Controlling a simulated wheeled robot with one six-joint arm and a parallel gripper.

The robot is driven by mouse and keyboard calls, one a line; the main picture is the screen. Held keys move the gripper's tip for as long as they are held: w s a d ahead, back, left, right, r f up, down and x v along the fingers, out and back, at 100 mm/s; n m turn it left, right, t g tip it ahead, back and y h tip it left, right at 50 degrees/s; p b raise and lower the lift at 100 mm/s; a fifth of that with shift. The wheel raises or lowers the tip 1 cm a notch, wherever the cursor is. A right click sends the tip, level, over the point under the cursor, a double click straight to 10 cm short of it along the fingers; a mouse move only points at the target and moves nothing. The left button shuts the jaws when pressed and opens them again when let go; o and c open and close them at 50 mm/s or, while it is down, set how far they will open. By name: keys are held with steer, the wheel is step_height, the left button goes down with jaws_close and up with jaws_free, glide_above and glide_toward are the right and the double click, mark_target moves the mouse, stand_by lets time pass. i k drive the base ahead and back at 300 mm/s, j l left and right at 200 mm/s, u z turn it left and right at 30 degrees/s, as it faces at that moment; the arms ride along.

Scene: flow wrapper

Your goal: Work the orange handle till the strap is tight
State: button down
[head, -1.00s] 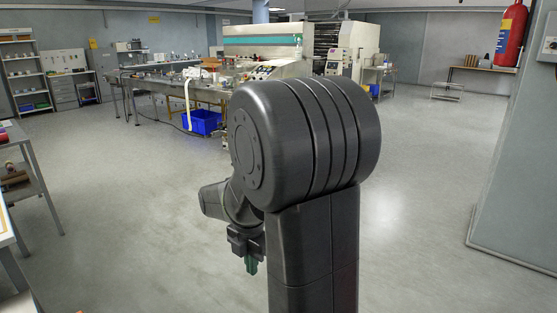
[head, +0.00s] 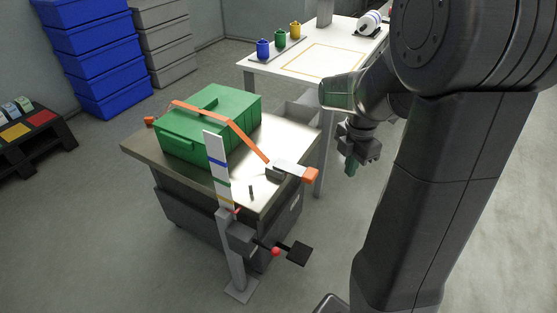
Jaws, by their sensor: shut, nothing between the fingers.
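The orange handle (head: 310,175) is the tip of a metal ratchet lever at the right edge of a metal-topped table (head: 143,148). The orange strap (head: 243,137) runs from the ratchet up over a green case (head: 187,147) and down its far left side. An orange piece (head: 149,121) shows at the table's left edge. How tight the strap is, I cannot tell. My gripper (head: 350,168) hangs to the right of the handle, pointing down, shut and empty, apart from it.
A post with a coloured scale (head: 217,165) stands at the table's front, with a black plate (head: 293,254) and a red knob (head: 276,251) low on it. A white table (head: 290,68) with cups stands behind. Blue crates (head: 95,50) are stacked at the back left.

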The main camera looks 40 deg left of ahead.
mark_target(308, 175)
steer(key=i+u, duration=0.35)
steer(key=i+l+u, duration=0.2)
steer(key=u, duration=0.2)
steer(key=i+l+u, duration=0.2)
steer(key=u, duration=0.15)
